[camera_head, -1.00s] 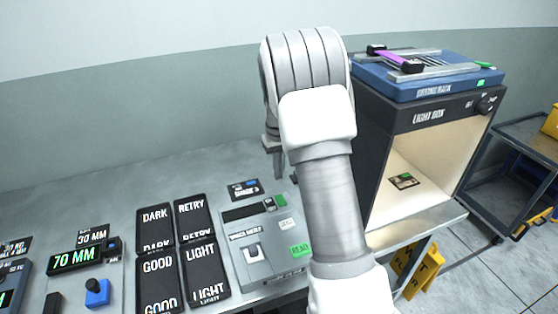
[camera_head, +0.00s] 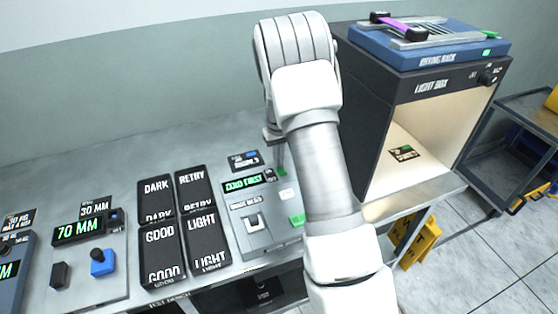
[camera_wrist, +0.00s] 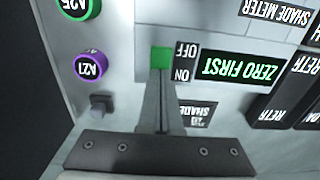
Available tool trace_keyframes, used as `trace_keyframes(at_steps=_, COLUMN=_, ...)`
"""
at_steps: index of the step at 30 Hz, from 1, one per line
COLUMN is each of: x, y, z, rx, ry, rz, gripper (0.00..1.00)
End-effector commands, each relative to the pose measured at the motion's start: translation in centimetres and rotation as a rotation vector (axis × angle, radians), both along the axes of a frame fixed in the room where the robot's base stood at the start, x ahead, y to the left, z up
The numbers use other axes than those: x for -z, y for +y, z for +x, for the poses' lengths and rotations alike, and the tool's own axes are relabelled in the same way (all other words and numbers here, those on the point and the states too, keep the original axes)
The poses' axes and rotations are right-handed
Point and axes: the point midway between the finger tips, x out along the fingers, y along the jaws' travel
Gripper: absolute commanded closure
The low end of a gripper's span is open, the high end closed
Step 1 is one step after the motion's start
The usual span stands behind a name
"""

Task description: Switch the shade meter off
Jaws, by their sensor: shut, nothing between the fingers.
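The shade meter (camera_head: 258,236) is a light grey box on the bench. Its display (camera_head: 248,183) is lit green and reads ZERO FIRST; the display also shows in the wrist view (camera_wrist: 236,67). In the wrist view a green switch (camera_wrist: 161,57) sits beside a dark plate (camera_wrist: 187,50) marked OFF and ON. My gripper (camera_wrist: 160,78) is shut and empty, with its fingertips at the switch's ON-side edge. They hide part of it, and I cannot tell whether they touch. In the head view my gripper (camera_head: 281,168) is at the meter's back right corner, partly behind my arm.
A 70 MM display unit (camera_head: 90,228) is farther left. The black light box (camera_head: 440,88) stands close on the right, with a blue rack (camera_head: 425,52) on top.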

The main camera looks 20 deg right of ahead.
Motion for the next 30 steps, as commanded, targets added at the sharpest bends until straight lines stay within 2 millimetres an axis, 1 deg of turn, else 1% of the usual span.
trace_keyframes(at_steps=8, x=0.2, y=0.0, z=-0.2, rx=0.001, ry=0.004, rz=0.0, gripper=1.0)
trace_keyframes(at_steps=20, x=-0.2, y=0.0, z=-1.7, rx=0.001, ry=0.005, rz=0.001, gripper=1.0)
trace_keyframes(at_steps=30, x=-0.5, y=0.0, z=-1.6, rx=0.001, ry=0.003, rz=0.0, gripper=1.0)
